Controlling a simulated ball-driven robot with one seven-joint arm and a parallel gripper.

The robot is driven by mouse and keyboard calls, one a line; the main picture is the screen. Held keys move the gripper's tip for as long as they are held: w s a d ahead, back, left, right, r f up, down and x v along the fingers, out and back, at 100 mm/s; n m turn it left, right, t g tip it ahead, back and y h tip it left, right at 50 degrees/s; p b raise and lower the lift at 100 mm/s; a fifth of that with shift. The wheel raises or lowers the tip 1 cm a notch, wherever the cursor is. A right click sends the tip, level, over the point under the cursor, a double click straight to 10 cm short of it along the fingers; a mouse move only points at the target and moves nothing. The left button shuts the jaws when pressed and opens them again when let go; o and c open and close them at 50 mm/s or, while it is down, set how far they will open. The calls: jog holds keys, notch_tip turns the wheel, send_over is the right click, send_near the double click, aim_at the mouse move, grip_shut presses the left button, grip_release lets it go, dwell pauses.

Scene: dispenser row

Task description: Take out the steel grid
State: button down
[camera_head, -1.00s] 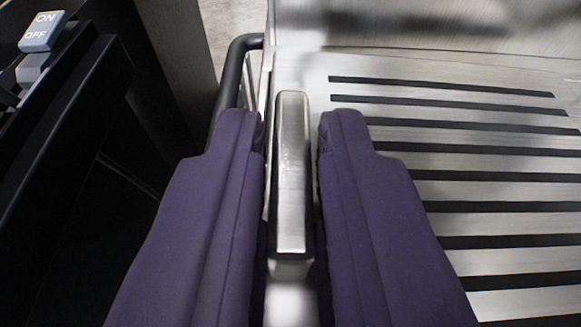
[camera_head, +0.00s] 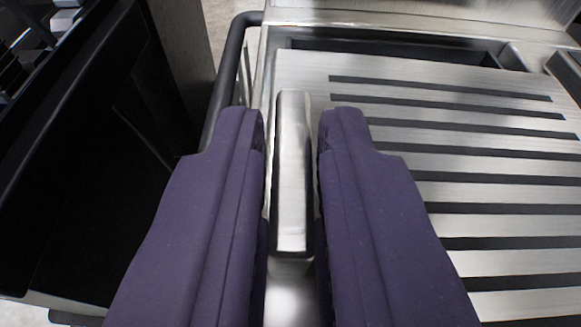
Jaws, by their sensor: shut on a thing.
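The steel grid (camera_head: 430,150) is a brushed metal plate with several dark parallel slots, filling the right side of the view. A narrow upright steel handle (camera_head: 292,170) stands at its left edge. My gripper (camera_head: 292,125), with two purple padded fingers, is shut on this handle, one finger on each side. A dark recess (camera_head: 390,53) shows between the grid's far edge and the steel surround.
A black curved rail (camera_head: 228,70) runs close to the left of the handle. A black machine panel (camera_head: 75,130) stands further left. A steel wall (camera_head: 420,10) rises behind the recess. A dark block (camera_head: 566,72) sits at the far right. Some floor shows at the top left.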

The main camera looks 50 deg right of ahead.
jog(key=s+a+p, duration=0.1)
jog(key=s+a, duration=0.7)
jog(key=a, duration=0.3)
jog(key=shift+s+a+p, duration=0.2)
jog(key=shift+s+p, duration=0.15)
jog(key=shift+s, duration=0.05)
dwell(0.6)
